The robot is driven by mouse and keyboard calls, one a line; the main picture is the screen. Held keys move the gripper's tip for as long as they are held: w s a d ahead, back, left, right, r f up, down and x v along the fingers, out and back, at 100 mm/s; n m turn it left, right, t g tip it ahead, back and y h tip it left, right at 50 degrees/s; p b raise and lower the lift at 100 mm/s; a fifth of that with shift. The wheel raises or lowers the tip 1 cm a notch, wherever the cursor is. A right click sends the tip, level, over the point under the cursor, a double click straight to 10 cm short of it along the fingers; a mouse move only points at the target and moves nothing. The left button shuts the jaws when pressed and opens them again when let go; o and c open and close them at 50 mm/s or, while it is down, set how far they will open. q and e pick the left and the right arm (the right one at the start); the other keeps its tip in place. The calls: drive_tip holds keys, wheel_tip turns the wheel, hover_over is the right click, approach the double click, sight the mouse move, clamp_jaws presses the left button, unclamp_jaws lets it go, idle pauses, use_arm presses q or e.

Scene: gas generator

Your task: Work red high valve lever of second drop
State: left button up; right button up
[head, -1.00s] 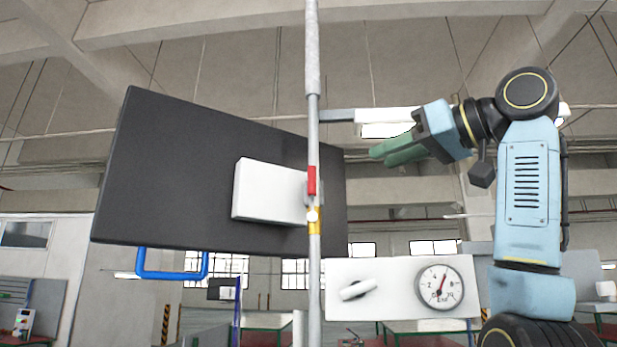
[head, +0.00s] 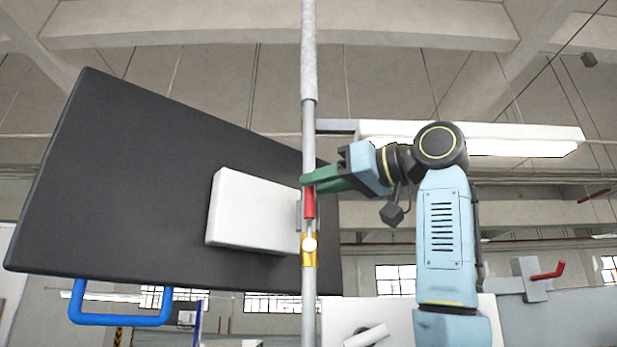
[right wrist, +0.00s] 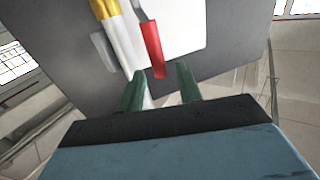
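The red valve lever (head: 309,203) is on a brass valve body (head: 309,248) in the vertical grey pipe (head: 309,130), and it stands up along the pipe. My right gripper (head: 312,180) comes in from the right with its green fingers at the lever's upper end. In the right wrist view the red lever (right wrist: 152,50) points its free end into the gap between the two green fingertips (right wrist: 160,71). The fingers are apart and clear space shows beside the lever, so the gripper is open. My left gripper is not in view.
A white box (head: 250,212) on a large dark panel (head: 150,190) stands just behind the pipe. A blue handle (head: 120,319) hangs below the panel. Another red lever (head: 548,271) is on a grey fitting at the right. A white plate with a knob (head: 367,336) is low, right of the pipe.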

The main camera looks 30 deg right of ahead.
sight(309, 215)
drive_tip(key=x, duration=0.2)
drive_tip(key=shift+w+a+p, duration=0.15)
drive_tip(key=shift+w+p, duration=0.15)
drive_tip(key=shift+p, duration=0.05)
drive_tip(key=shift+w, duration=0.2)
drive_tip(key=shift+s, duration=0.15)
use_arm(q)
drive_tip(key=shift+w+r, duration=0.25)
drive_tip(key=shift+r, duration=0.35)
use_arm(e)
clamp_jaws()
